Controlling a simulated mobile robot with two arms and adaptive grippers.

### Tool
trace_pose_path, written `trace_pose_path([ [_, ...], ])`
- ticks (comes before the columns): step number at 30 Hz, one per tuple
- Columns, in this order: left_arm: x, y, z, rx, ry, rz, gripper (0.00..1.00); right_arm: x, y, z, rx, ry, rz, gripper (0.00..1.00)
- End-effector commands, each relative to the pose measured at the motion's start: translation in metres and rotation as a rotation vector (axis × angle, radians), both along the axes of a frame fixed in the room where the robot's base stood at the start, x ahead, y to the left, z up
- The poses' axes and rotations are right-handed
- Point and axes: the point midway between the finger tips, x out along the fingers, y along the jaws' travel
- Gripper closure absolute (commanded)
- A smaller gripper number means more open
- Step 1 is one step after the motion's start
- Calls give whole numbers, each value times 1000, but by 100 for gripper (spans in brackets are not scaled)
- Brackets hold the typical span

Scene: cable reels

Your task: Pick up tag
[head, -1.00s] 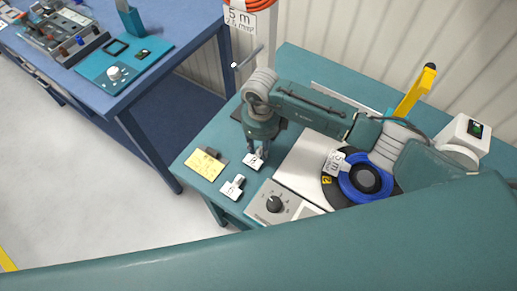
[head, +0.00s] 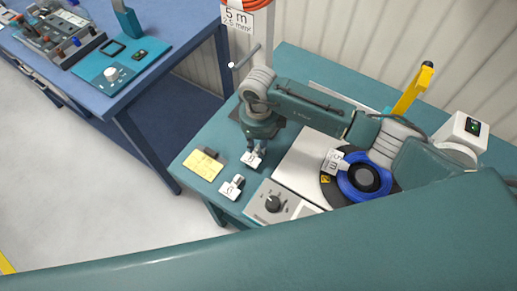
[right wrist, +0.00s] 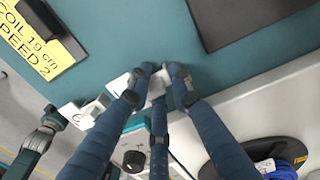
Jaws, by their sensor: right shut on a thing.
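My right gripper (head: 256,153) points down over the teal table and is shut on a small white tag (head: 251,161). In the right wrist view the fingertips (right wrist: 162,72) meet around this white tag (right wrist: 154,88), partly hiding it. I cannot tell whether it is clear of the table. A second white tag (head: 231,187), with a printed mark, lies just in front and to the left; it also shows in the right wrist view (right wrist: 88,113).
A dark clipboard with a yellow note (head: 202,165) lies left of the gripper. A grey control box with a black knob (head: 273,203) and the coil on its dark disc stand to the right. A yellow upright arm (head: 412,90) rises behind. A blue bench (head: 170,65) stands left.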

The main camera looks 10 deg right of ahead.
Motion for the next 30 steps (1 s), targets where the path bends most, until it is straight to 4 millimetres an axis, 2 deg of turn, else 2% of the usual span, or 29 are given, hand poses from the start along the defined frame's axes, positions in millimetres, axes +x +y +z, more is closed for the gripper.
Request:
trace_pose_path([
  [10, 1, -2, -22, -1, -2, 0, 100, 1, 0, 56, 2, -6, 3, 94],
  [30, 3, -2, -74, -3, -5, 1, 100, -107, 109, 55, 1, -1, 6, 94],
])
